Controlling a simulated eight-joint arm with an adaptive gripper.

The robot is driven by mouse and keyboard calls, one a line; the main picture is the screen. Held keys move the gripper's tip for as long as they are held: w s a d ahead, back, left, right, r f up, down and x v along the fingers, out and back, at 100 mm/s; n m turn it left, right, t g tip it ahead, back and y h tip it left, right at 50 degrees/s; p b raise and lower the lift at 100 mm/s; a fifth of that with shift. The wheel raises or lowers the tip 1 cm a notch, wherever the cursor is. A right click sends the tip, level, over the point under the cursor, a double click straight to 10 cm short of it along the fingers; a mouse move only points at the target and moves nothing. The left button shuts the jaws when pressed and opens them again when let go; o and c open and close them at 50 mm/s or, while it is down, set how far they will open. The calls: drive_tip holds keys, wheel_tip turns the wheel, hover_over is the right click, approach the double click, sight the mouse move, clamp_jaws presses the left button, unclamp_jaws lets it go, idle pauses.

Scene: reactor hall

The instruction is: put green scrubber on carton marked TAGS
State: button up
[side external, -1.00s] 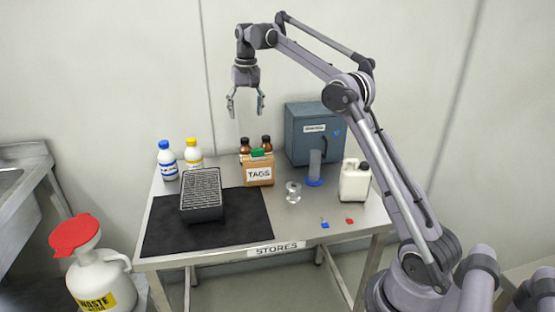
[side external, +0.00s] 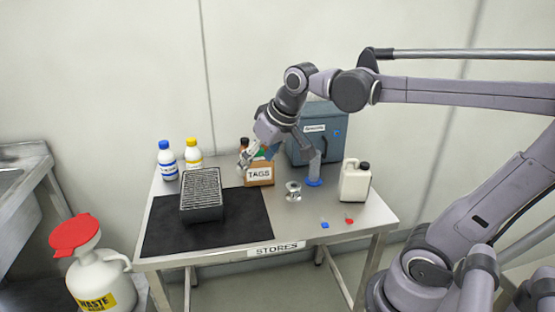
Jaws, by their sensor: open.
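The carton marked TAGS (side external: 259,176) stands at the back middle of the steel table, its label facing the camera. A small piece of the green scrubber (side external: 262,154) shows at the carton's top, mostly hidden by my gripper. I cannot tell whether it lies on the carton or sticks out of it. My gripper (side external: 246,159) is open, tilted down to the left, with its fingers at the carton's upper left. I cannot tell whether a finger touches the scrubber or the carton.
Brown bottles (side external: 244,143) stand behind the carton, partly hidden. A blue-grey cabinet (side external: 303,150), a blue-based cylinder (side external: 314,168) and a white jug (side external: 355,181) are to the right. A black rack (side external: 202,196) sits on the dark mat (side external: 165,228).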

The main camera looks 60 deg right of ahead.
drive_tip(key=s+a+f+n+t, duration=0.1)
drive_tip(key=s+a+f, duration=0.2)
drive_tip(key=s+f, duration=0.4)
drive_tip(key=shift+s+a+f+n+y, duration=0.3)
drive_tip(key=shift+s+f+n, duration=0.1)
